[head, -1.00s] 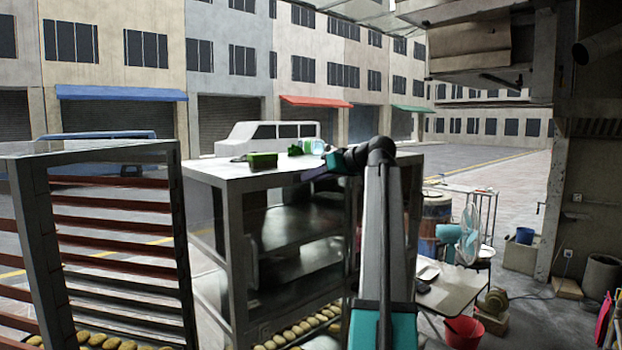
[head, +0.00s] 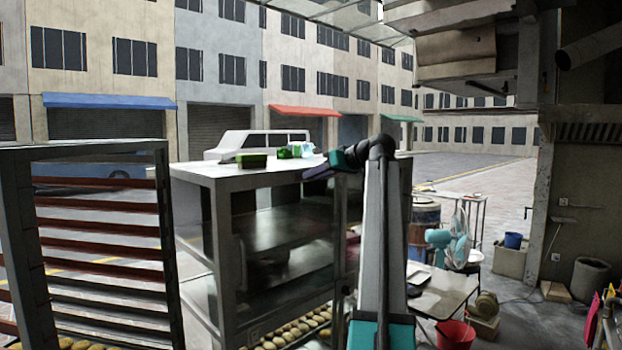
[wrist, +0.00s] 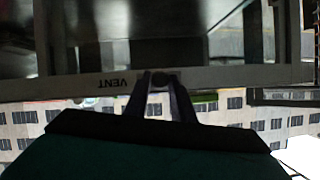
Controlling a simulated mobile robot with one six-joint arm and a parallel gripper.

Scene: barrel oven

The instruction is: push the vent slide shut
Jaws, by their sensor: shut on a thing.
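The vent slide's round dark knob (wrist: 160,78) shows in the wrist view on a grey metal bar (wrist: 225,77), beside the upside-down label VENT (wrist: 120,82). My gripper (wrist: 160,83) has its two dark fingers on either side of the knob and is shut on it. In the head view my gripper (head: 318,172) is at the upper front of the grey metal cabinet (head: 225,215), below its top edge. The arm partly covers the cabinet's right side there. The knob and the slide's travel cannot be made out in the head view.
A tall rack (head: 100,215) stands left of the cabinet. Small green items (head: 285,153) lie on the cabinet top. A table (head: 445,290), a fan (head: 458,245) and a red bucket (head: 456,333) stand to the right. Open floor lies beyond them.

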